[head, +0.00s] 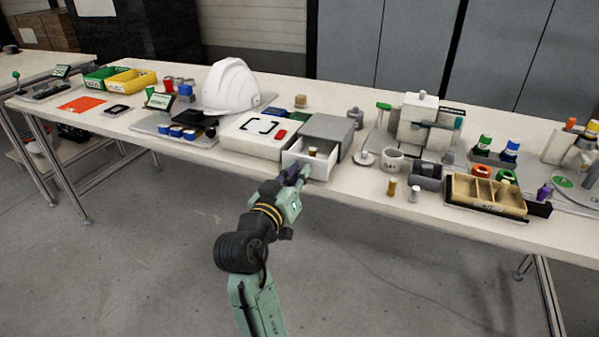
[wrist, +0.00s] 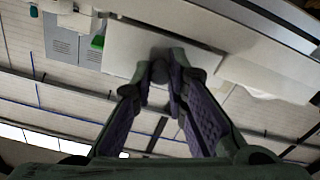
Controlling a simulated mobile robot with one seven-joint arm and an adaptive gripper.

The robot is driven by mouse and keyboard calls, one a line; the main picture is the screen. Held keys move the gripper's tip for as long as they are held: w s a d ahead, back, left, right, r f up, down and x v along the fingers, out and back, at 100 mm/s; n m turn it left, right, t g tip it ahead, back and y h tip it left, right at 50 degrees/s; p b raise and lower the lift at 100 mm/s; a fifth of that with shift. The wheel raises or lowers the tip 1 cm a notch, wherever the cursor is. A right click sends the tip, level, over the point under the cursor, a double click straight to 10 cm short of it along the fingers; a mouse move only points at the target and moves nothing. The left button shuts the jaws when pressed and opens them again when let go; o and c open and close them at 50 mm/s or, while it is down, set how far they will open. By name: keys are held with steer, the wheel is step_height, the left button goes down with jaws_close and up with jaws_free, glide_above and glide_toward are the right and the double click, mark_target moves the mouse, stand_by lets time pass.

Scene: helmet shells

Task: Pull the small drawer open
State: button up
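The small drawer (head: 325,166) is white and stands pulled out of its grey housing (head: 331,126) near the front edge of the bench. A small brass-coloured piece (head: 312,151) shows inside it. My gripper (head: 302,172) is at the drawer's front, reaching in from the near side. In the wrist view, the fingertips of my gripper (wrist: 158,76) are closed around a small dark round knob (wrist: 158,72) in front of the pale drawer front (wrist: 130,48). The fingers hide much of the knob.
A white box (head: 262,132) with a black outline and red block stands left of the housing. A white helmet shell (head: 231,86) is farther left. The floor in front is clear.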

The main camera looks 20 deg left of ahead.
steer(key=o, duration=0.5)
steer(key=s, duration=1.2)
steer(key=shift+a, duration=0.2)
